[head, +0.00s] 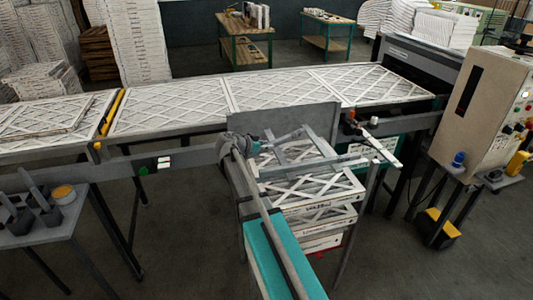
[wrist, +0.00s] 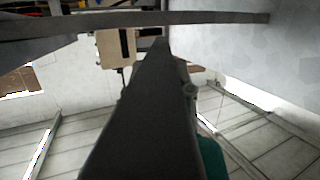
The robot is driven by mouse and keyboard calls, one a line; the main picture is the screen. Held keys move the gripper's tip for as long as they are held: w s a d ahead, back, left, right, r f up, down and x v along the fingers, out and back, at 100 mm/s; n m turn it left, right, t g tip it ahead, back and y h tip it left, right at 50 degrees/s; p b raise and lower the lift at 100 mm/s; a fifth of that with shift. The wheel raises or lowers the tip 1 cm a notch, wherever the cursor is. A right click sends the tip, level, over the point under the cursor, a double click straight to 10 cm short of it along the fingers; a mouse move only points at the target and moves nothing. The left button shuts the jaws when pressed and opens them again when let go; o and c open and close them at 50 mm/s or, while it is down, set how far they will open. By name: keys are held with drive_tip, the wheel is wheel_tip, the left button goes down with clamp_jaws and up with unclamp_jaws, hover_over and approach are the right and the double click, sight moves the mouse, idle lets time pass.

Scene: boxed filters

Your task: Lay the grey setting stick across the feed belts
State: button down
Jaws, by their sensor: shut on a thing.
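In the wrist view a long grey bar, which looks like the setting stick (wrist: 60,24), runs nearly level across the top. Its right end shows; its left end runs out of the picture. My gripper (wrist: 160,42), dark and tapering, reaches up to the bar and is shut on it. In the head view my gripper (head: 238,147) looks like the grey cluster left of the filter stack. Several grey bars cross there, and I cannot tell which is the stick. The feed belts are hard to make out; white filters cover most of the long line (head: 190,160).
Boxed filters (head: 310,187) are stacked right of my gripper, below a grey upright plate (head: 285,118). A beige control cabinet (head: 483,95) stands at right. A side table (head: 40,235) with grey holders is at lower left. Floor shows between them.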

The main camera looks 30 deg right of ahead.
drive_tip(key=shift+f+b, duration=0.6)
drive_tip(key=shift+f, duration=0.3)
drive_tip(key=shift+f, duration=0.15)
drive_tip(key=shift+c, duration=2.4)
unclamp_jaws()
drive_tip(key=shift+r, duration=0.25)
drive_tip(key=shift+s+a+r, duration=0.1)
drive_tip(key=shift+a, duration=0.15)
drive_tip(key=p+v, duration=0.4)
drive_tip(key=v, duration=0.7)
drive_tip(key=shift+a+p, duration=0.25)
drive_tip(key=shift+p, duration=0.1)
